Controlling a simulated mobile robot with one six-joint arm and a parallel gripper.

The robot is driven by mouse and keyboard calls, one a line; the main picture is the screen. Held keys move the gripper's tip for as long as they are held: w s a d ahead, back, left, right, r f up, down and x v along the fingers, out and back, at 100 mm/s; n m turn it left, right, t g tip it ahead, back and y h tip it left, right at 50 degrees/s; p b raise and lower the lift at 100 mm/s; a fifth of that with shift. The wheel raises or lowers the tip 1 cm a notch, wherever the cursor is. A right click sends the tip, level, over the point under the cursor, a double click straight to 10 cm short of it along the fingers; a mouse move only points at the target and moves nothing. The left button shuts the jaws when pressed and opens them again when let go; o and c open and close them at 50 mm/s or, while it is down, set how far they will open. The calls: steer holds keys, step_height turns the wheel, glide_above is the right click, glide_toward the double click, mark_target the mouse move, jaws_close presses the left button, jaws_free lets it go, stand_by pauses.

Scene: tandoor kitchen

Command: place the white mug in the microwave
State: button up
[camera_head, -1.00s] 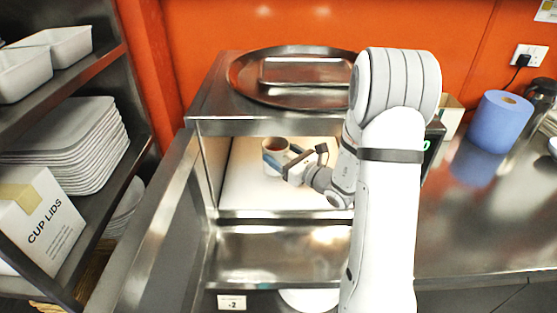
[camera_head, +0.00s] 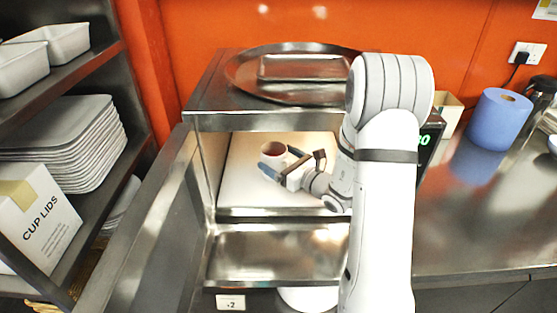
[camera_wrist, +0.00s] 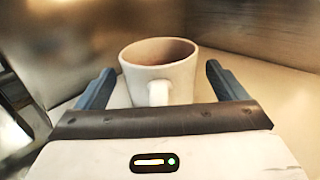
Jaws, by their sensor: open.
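The white mug (camera_wrist: 160,72) stands upright inside the open microwave (camera_head: 225,125), on its pale floor. The wrist view shows its brown inside and its handle facing my gripper. In the head view the mug (camera_head: 272,152) is partly hidden by my gripper. My gripper (camera_wrist: 160,88) is open, with one blue finger on each side of the mug. Gaps show between the fingers and the mug in the wrist view. The gripper (camera_head: 284,163) reaches into the microwave from the right in the head view.
The microwave door (camera_head: 150,225) stands open at the left. A round metal tray (camera_head: 245,85) lies on top of the microwave. A shelf with stacked trays (camera_head: 75,140) and a cup lids box (camera_head: 45,235) is at the left. A blue paper roll (camera_head: 498,118) stands on the right counter.

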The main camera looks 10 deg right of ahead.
steer(key=shift+r, duration=0.2)
steer(key=b+v, duration=0.2)
steer(key=v, duration=0.9)
steer(key=shift+f, duration=0.1)
steer(key=shift+s+d, duration=0.15)
steer(key=shift+s, duration=0.25)
steer(key=s+a+r+n+g+y, duration=0.2)
steer(key=s+a+n+g, duration=1.15)
steer(key=n, duration=0.25)
steer(key=s+d+r+n+h, duration=0.1)
steer(key=s+d+n+h, duration=0.2)
steer(key=n+h, duration=0.3)
steer(key=s+d+r+n+t+h, duration=0.1)
steer(key=s+d+r+n+h, duration=0.1)
steer(key=d+n+h, duration=0.3)
steer(key=shift+s+n+h, duration=0.5)
steer(key=shift+s+n, duration=0.1)
steer(key=shift+n, duration=0.5)
